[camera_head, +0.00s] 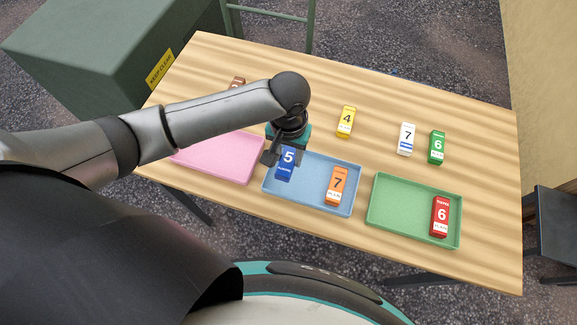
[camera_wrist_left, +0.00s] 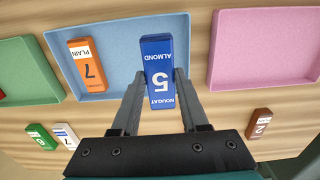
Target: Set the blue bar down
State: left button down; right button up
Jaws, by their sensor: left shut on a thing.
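The blue bar (camera_head: 286,165), marked 5, is between the fingers of my left gripper (camera_head: 272,157), which is shut on it. In the left wrist view the blue bar (camera_wrist_left: 158,75) reads "nougat almond" and sits between both fingers of the gripper (camera_wrist_left: 158,88). The bar is over the left part of the blue tray (camera_head: 312,188); I cannot tell whether it touches the tray floor. An orange bar (camera_head: 336,186), marked 7, lies in the right part of that tray. My right gripper is not in view.
A pink tray (camera_head: 222,160) is left of the blue tray and a green tray (camera_head: 400,215) right of it, holding a red bar (camera_head: 440,217).

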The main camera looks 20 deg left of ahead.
aim_at(288, 167)
pick_arm(q)
jog(key=shift+f, duration=0.8)
jog(key=shift+f+b, duration=0.55)
jog(key=shift+f, duration=1.5)
jog(key=shift+f, duration=0.1)
jog(key=shift+c, duration=2.1)
grip_release()
notch_tip(288, 167, up, 12)
jog(key=shift+r+p, duration=0.15)
jog(key=shift+p, duration=1.1)
